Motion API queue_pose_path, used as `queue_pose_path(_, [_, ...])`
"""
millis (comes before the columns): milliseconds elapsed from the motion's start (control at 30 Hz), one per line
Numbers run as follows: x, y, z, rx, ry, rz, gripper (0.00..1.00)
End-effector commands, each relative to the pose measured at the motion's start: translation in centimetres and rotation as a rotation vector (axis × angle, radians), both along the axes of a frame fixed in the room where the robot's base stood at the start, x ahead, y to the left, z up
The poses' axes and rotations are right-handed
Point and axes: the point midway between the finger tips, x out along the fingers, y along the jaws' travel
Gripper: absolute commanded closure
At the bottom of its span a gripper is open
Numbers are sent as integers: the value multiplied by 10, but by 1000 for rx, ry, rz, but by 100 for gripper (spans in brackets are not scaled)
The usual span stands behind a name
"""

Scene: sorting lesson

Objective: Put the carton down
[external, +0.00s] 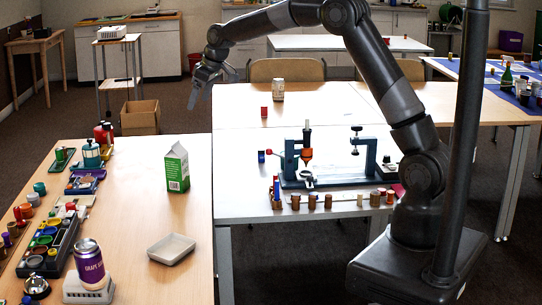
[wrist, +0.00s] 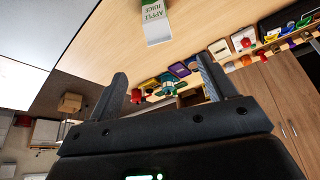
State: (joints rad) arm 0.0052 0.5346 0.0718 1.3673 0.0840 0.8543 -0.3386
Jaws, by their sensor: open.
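The carton (external: 177,170) is a green and white box with a gabled top. It stands upright on the left wooden table (external: 135,225), a little right of the table's middle. In the wrist view the carton (wrist: 155,22) shows at the top edge, partly cut off, with the words "apple juice" on it. My gripper (external: 201,92) is up in the air above and to the right of the carton, clear of it. In the wrist view my gripper (wrist: 162,88) has its two fingers wide apart with nothing between them.
A purple can (external: 89,262) stands at the left table's near end, and a shallow grey tray (external: 171,248) lies near its right edge. Sorting trays with coloured pieces line the left edge. A blue clamp rig (external: 335,178) stands on the middle table. Table space around the carton is clear.

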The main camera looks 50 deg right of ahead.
Motion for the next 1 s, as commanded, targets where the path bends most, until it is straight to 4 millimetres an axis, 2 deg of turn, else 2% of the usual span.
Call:
queue_pose_path(33, [-18,-2,18,-3,-8,-10,23])
queue_pose_path(200, [-78,-9,61,-9,-18,-52,23])
queue_pose_path(300, [-116,-14,81,-12,-25,-79,23])
queue_pose_path(500, [-195,-23,107,-12,-38,-134,23])
queue_pose_path(767, [-300,-35,117,-6,-57,-206,23])
queue_pose_path(1000, [-392,-44,101,9,-74,-274,23])
